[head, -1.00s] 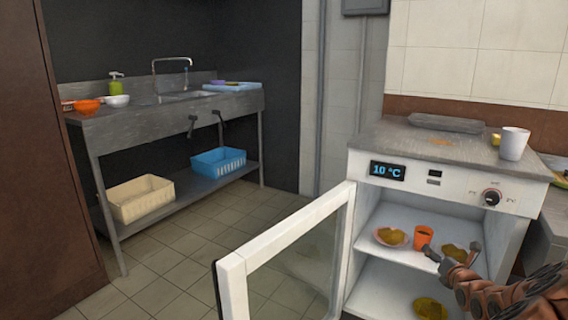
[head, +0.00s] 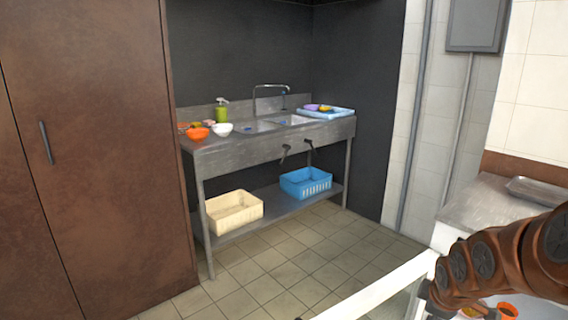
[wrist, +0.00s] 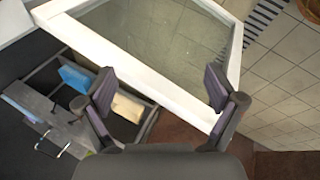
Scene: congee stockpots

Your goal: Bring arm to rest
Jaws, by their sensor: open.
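My gripper (wrist: 160,88) is open and empty in the wrist view, its two dark fingers wide apart. Past the fingers is the white-framed glass door (wrist: 150,82) of the small fridge. In the head view my brown arm crosses the lower right, in front of the fridge (head: 480,208). The open fridge door (head: 385,285) shows at the bottom edge. An orange cup (head: 508,311) shows below my arm; most of the fridge inside is hidden or out of frame.
A steel sink bench (head: 270,145) stands at the back, with a cream basket (head: 234,211) and a blue basket (head: 305,182) on its lower shelf. A tall brown cabinet (head: 90,150) stands at left. The tiled floor (head: 290,260) between is clear.

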